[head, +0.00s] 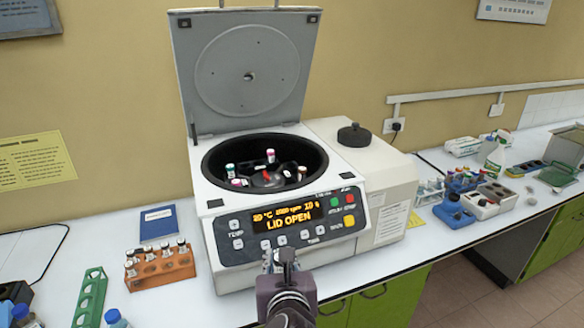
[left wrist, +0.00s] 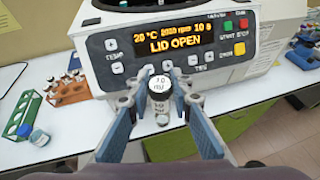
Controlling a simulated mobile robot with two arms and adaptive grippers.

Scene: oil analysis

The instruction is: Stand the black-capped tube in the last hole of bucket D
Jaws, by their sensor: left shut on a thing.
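My left gripper (head: 282,256) is in front of the centrifuge's control panel, below the LID OPEN display. In the left wrist view its fingers (left wrist: 160,100) are shut on a tube (left wrist: 160,86) with a dark-rimmed cap and a pale, marked top, seen nearly end-on. In the head view the tube is mostly hidden by the gripper. The centrifuge (head: 212,202) has its lid (head: 247,75) raised, and its bowl holds a rotor with several capped tubes (head: 230,170). The bucket letters, bucket D and its holes cannot be made out. My right gripper is not in view.
An orange rack (head: 160,282) with several tubes stands left of the centrifuge, near a blue booklet (head: 158,222) and a green rack (head: 90,297). The raised lid stands behind the bowl. Racks and boxes (head: 490,198) crowd the right bench. Bare bench lies before the orange rack.

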